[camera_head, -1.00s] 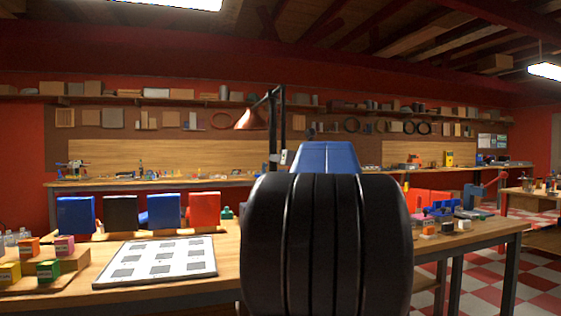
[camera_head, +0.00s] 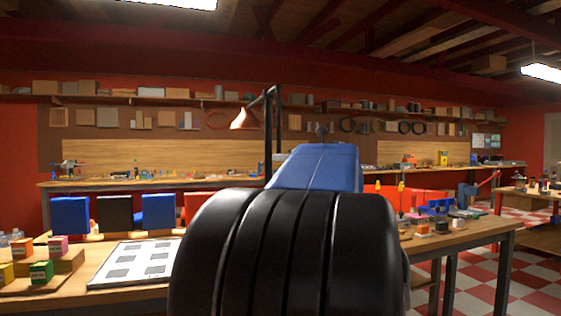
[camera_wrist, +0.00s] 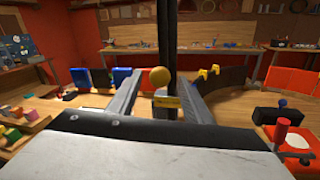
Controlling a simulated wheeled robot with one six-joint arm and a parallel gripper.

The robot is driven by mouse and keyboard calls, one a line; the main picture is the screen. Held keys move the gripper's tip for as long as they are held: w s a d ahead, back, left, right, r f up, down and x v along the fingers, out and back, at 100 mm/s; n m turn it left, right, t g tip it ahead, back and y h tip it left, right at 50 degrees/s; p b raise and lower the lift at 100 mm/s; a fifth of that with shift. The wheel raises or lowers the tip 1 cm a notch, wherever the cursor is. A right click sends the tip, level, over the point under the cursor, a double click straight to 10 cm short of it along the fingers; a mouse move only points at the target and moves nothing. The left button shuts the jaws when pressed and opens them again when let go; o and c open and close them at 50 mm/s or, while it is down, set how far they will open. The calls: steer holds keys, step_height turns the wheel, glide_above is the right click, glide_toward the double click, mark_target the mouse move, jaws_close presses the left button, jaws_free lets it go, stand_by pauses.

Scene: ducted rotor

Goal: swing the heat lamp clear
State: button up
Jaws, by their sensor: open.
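The heat lamp's copper shade (camera_head: 245,119) hangs from a bent black arm on an upright black post (camera_head: 268,135) in the head view. In the wrist view the post (camera_wrist: 167,40) rises straight ahead, with its top out of frame. A yellow ball knob (camera_wrist: 160,77) shows in front of the post, above a small yellow label (camera_wrist: 167,101). My gripper (camera_wrist: 161,84) is open, and its two grey fingers lie left and right of the knob in the picture. I cannot tell whether the knob is between the fingertips or beyond them. My arm hides the gripper in the head view.
In the wrist view a red-handled device (camera_wrist: 283,135) is close at right. Yellow clips (camera_wrist: 209,72) stand right of the post.

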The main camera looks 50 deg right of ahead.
steer(key=v, duration=0.9)
steer(key=shift+s+a, duration=0.15)
steer(key=shift+s, duration=0.2)
steer(key=shift+w, duration=0.1)
